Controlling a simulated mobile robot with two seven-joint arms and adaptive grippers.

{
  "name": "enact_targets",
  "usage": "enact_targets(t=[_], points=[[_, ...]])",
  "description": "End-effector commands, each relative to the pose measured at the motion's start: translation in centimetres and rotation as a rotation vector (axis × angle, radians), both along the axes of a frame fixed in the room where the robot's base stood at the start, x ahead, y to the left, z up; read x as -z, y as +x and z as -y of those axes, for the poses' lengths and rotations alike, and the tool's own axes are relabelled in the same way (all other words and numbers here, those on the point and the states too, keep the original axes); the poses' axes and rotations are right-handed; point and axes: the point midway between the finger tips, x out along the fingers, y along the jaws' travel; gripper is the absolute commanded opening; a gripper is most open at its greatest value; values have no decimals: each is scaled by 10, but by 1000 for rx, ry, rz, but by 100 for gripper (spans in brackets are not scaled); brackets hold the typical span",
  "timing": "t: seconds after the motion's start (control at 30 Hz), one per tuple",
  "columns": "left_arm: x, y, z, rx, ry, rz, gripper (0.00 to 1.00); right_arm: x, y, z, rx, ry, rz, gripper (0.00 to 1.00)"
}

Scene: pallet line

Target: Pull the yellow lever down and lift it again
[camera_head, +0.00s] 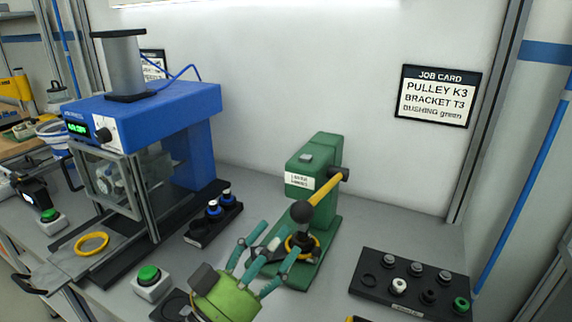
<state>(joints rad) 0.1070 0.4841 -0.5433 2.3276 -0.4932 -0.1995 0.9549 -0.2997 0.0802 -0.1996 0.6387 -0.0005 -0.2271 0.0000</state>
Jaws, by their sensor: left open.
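The green arbor press (316,160) stands at the middle of the bench. Its yellow lever (324,191) runs from a dark pivot at the upper right down-left to a black ball knob (302,211). The lever is tilted, with the knob end low. My left gripper (280,243), with a lime-green body and teal fingers, is open in front of the press. Its fingers are below and left of the knob and appear apart from it. They partly hide the press base and a yellow ring (301,246) there. My right gripper is not in view.
A blue press machine (150,115) with a clear guard stands at left. A green push button (149,275) is on the bench front. A black tray (410,285) of small bushings lies at right. Another black holder (214,223) has blue-topped parts. A job card (437,95) hangs behind.

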Motion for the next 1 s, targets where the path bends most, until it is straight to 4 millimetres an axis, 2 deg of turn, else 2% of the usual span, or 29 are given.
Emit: enact_targets(t=[0.03, 0.17, 0.6, 0.97, 1.0], points=[[-4, -3, 1, 3, 11, -7, 61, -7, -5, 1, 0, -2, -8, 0], [-5, 0, 4, 6, 18, -12, 61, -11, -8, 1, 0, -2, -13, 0], [-28, 43, 37, 4, 17, -10, 61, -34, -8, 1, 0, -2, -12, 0], [-28, 47, 41, 5, 17, -11, 61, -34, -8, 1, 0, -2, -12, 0], [-28, 47, 41, 5, 17, -11, 49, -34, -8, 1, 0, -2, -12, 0]])
